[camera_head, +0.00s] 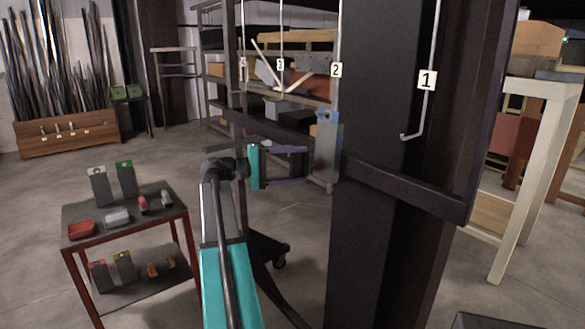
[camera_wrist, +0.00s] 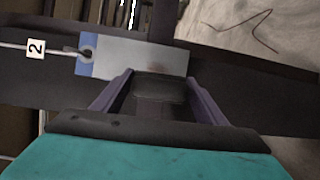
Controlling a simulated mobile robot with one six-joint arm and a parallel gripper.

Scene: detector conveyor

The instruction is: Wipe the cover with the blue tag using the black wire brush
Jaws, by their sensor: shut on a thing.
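The cover with the blue tag (camera_head: 326,150) is a grey plate hanging from the hook labelled 2. In the wrist view the cover (camera_wrist: 120,55) lies across the picture, its blue end at the left and a brownish smudge near its right part. My gripper (camera_head: 305,164) is just left of the cover, its fingers pointing at it. It is shut on a dark block, the black wire brush (camera_wrist: 160,90), between the purple fingers. The brush is right at the cover's face near the smudge; I cannot tell whether they touch.
A dark post (camera_head: 375,240) and crossbar (camera_head: 410,188) stand close behind and right of the cover. Hook 1 (camera_head: 428,80) hangs empty. A red-legged cart (camera_head: 135,235) at left holds several tagged plates and small tools. Open floor lies between.

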